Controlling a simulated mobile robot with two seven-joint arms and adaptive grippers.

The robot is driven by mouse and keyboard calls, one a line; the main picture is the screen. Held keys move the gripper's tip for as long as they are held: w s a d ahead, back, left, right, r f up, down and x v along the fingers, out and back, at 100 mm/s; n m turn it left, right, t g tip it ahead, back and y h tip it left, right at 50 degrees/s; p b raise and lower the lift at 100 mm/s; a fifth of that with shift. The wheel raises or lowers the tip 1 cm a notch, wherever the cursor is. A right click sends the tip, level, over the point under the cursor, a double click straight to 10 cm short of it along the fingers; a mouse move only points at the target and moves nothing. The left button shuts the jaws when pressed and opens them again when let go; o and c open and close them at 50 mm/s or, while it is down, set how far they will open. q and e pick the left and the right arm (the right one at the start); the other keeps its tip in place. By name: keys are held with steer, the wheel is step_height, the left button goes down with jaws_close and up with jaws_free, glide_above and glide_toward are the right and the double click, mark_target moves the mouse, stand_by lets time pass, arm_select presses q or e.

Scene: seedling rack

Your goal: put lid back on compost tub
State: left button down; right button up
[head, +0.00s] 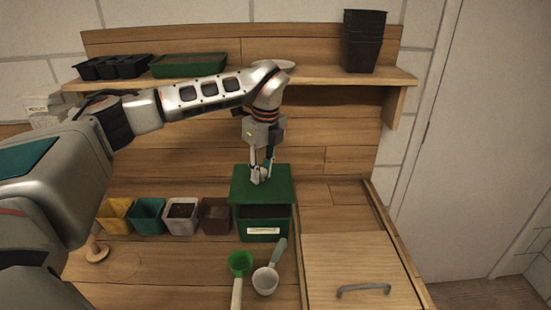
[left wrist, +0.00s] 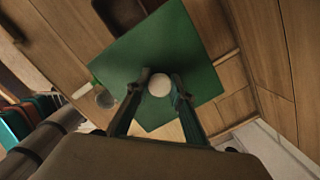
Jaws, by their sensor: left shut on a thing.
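The green lid (head: 278,186) is held level or nearly so above the green compost tub (head: 263,235), which has a white label on its front. My left gripper (head: 261,177) is shut on the lid's pale round knob. The left wrist view shows the knob (left wrist: 160,84) between the fingers, with the green lid (left wrist: 165,40) spread beneath. The tub's dark opening shows past the lid's front edge in the head view, so the lid covers only part of it from there. The lid's far underside is hidden. My right gripper is in neither view.
Yellow, teal, white and brown pots (head: 181,218) stand in a row left of the tub. A green scoop (head: 240,263) and a white scoop (head: 265,281) lie in front. A wooden panel with a grey handle (head: 363,289) is at right. A shelf (head: 330,75) runs behind.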

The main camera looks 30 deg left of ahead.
mark_target(263, 180)
arm_select(q)
steer(key=shift+w+r, duration=0.1)
steer(key=shift+w, duration=0.05)
steer(key=shift+w+f, duration=0.15)
steer(key=shift+f, duration=2.15)
steer(key=shift+f+b, duration=0.3)
steer(key=shift+b, duration=0.1)
steer(key=shift+f, duration=0.55)
steer(key=shift+b, duration=0.3)
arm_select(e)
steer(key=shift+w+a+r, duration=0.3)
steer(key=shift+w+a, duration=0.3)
